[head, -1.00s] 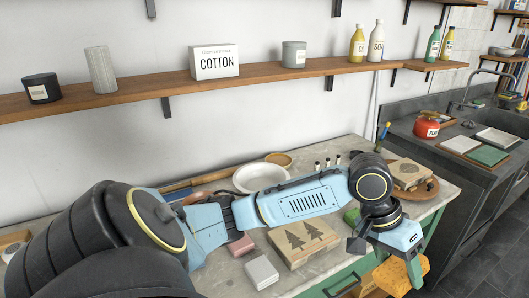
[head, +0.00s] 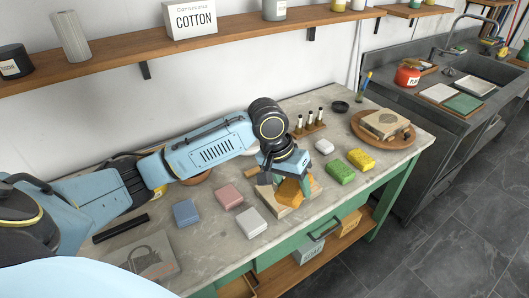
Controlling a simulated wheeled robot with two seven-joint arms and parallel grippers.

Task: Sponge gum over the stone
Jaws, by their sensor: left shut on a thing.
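My left gripper (head: 283,180) reaches down from the arm and is shut on an orange-yellow sponge (head: 291,193). The sponge is over the tan stone (head: 272,202), low against its top. Whether it touches the stone cannot be told. The gripper and sponge hide most of the stone's top face. A brown bowl rim (head: 198,178) shows under my left forearm, which hides most of it. My right gripper is not in view.
Blue (head: 186,213), pink (head: 229,197) and grey (head: 251,222) blocks lie left of the stone. Green (head: 340,171) and yellow (head: 361,159) sponges lie right. Another block (head: 386,123) rests on a round board (head: 362,131).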

